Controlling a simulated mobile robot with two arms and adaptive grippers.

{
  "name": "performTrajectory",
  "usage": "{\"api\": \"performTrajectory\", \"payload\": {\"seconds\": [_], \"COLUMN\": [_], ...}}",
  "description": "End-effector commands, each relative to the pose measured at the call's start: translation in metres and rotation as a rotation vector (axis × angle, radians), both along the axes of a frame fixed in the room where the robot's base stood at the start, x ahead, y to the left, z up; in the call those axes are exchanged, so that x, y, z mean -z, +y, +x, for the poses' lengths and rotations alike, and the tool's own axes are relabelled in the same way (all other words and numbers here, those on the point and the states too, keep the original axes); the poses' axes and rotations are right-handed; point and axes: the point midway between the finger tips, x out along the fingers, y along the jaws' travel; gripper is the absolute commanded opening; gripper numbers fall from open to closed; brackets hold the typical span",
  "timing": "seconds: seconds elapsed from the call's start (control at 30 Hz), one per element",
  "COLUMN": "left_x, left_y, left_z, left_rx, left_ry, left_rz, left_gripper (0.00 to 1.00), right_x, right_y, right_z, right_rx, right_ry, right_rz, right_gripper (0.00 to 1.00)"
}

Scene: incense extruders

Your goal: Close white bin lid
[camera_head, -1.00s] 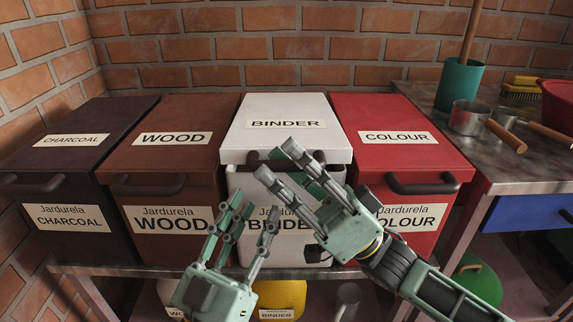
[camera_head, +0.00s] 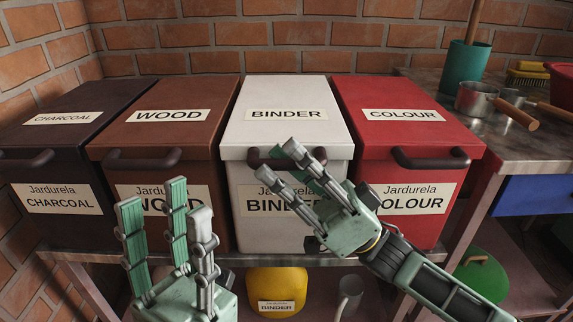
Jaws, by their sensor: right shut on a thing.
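The white bin (camera_head: 240,230) labelled BINDER stands between the brown WOOD bin and the red COLOUR bin. Its white lid (camera_head: 285,93) lies flat on top, level with the neighbouring lids, and I see no gap. The dark handle (camera_head: 256,158) at the lid's front is partly hidden by my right fingers. My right gripper (camera_head: 295,160) is shut on this handle. My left gripper (camera_head: 163,205) is open and empty, fingers pointing up, in front of the WOOD bin.
The charcoal bin (camera_head: 60,110), brown bin (camera_head: 175,130) and red bin (camera_head: 395,85) stand in the same row, lids down. A side table (camera_head: 490,145) on the right holds a metal pot (camera_head: 478,98) and a teal cup (camera_head: 461,68). A yellow container (camera_head: 275,285) sits below.

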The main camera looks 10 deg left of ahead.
Motion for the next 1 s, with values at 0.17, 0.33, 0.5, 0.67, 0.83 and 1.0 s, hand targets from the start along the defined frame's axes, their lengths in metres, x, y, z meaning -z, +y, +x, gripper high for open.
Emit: {"api": "performTrajectory", "payload": {"seconds": [0.17,0.33,0.5,0.67,0.83,1.0], "left_x": [0.001,0.002,0.002,0.002,0.000,0.001], "left_y": [0.000,0.000,0.000,0.000,0.001,0.001], "left_z": [-0.002,-0.002,-0.002,-0.002,-0.002,-0.002], "left_rx": [0.001,0.001,0.001,0.001,0.000,0.000], "left_ry": [-0.009,-0.009,-0.009,-0.008,-0.010,-0.010], "left_rz": [-0.003,-0.003,-0.003,-0.003,-0.003,-0.003], "left_gripper": [0.36,0.36,0.36,0.36,0.36,0.36], "right_x": [0.012,0.014,0.015,0.011,0.010,0.022], "right_y": [0.002,0.002,0.002,0.002,0.000,-0.013], "right_z": [0.001,0.001,0.001,0.000,0.000,0.001], "right_rx": [0.006,0.006,0.006,0.003,0.002,0.005], "right_ry": [0.006,0.008,0.008,0.006,0.004,0.006], "right_rz": [-0.018,-0.021,-0.021,-0.015,-0.012,-0.014], "right_gripper": [0.00,0.00,0.19,0.22,0.22,0.22]}}
